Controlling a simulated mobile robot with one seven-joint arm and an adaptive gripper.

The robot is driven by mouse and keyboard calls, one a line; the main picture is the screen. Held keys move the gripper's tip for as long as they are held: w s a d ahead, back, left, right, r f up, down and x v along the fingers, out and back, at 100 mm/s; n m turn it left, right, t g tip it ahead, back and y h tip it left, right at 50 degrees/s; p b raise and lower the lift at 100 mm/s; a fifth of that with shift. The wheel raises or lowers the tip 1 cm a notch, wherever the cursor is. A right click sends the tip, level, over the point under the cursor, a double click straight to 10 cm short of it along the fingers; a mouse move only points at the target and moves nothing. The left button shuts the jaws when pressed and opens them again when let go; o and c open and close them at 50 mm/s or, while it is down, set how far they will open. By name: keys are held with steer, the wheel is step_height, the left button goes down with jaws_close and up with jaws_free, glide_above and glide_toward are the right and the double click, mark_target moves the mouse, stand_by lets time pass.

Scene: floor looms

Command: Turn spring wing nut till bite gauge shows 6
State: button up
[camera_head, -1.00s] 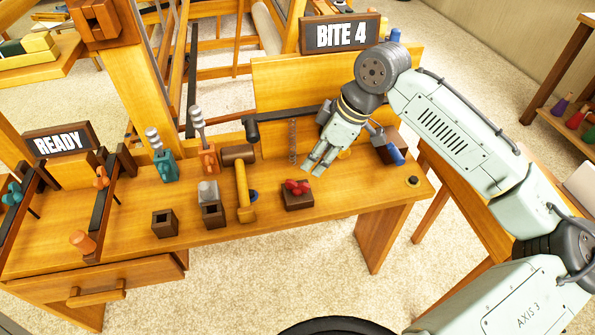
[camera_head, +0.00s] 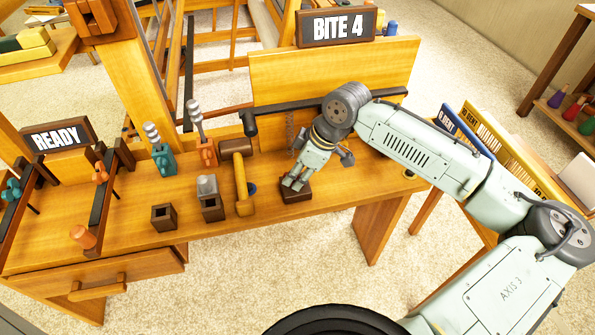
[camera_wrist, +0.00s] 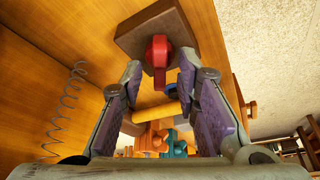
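The bite gauge (camera_head: 338,28) is a dark sign on the bench's back board and reads "BITE 4". A red wing nut (camera_wrist: 159,50) sits on a small dark brown block (camera_head: 300,196) near the bench's front edge; in the head view my gripper hides the nut. My gripper (camera_head: 295,184) points down at the block. In the wrist view its two fingers stand apart, one either side of the red wing nut, with gaps visible. A thin coil spring (camera_wrist: 66,108) shows at the left of the wrist view.
A yellow-handled mallet (camera_head: 242,185) lies just left of the block. Teal (camera_head: 163,158) and orange (camera_head: 206,150) clamp-like pieces and small dark sockets (camera_head: 163,217) stand further left. A "READY" sign (camera_head: 58,138) is at far left. A dark bar (camera_head: 300,112) runs along the back board.

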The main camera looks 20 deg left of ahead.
jaws_close()
steer(key=shift+m, duration=0.3)
stand_by(0.3)
steer(key=m+t, duration=0.1)
steer(key=m, duration=0.1)
steer(key=m+t, duration=0.1)
steer(key=m, duration=0.2)
steer(key=shift+s+a, duration=0.1)
steer(key=shift+s, duration=0.1)
steer(key=m+t+h, duration=0.1)
steer(key=m, duration=0.2)
steer(key=m+t+h+p, duration=0.1)
steer(key=m, duration=0.2)
stand_by(0.4)
steer(key=shift+o, duration=0.5)
jaws_free()
